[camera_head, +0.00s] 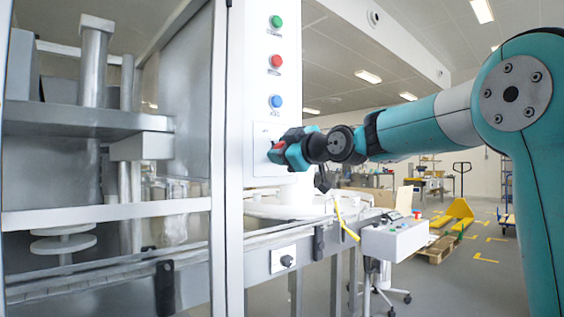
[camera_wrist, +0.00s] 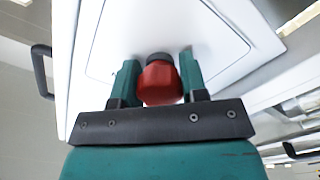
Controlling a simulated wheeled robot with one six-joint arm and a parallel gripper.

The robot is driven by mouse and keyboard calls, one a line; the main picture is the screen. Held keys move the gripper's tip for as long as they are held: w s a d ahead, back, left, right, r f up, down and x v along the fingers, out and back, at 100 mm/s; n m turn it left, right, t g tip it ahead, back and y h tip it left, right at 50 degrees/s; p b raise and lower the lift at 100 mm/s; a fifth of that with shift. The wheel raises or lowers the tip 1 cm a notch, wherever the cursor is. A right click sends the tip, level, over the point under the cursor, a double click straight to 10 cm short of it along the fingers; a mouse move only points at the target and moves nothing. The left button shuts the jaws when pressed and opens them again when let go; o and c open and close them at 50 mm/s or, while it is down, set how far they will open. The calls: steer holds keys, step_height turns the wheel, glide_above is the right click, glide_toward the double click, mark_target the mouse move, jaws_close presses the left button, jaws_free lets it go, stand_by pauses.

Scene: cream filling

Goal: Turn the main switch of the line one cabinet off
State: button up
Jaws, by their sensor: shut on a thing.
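The white line one cabinet (camera_head: 262,100) stands upright at the centre of the head view. Its main switch has a red knob (camera_wrist: 160,83) on a dark base, seen close up in the wrist view, and a bit of the red shows in the head view. My gripper (camera_wrist: 158,80) is at the panel with one teal finger on each side of the red knob, shut on it. In the head view my gripper (camera_head: 275,152) reaches the cabinet from the right. The fingers hide part of the knob, and I cannot read the switch position.
Green (camera_head: 276,21), red (camera_head: 276,62) and blue (camera_head: 276,101) buttons sit above on the cabinet. A machine frame (camera_head: 100,212) fills the left. A black handle (camera_wrist: 41,72) shows in the wrist view. A yellow lever (camera_head: 346,222) and a control box (camera_head: 395,238) are below my arm.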

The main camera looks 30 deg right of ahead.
steer(key=shift+n, duration=0.3)
steer(key=o, duration=0.9)
steer(key=shift+b+v, duration=1.25)
steer(key=shift+v, duration=7.45)
steer(key=shift+a, duration=0.1)
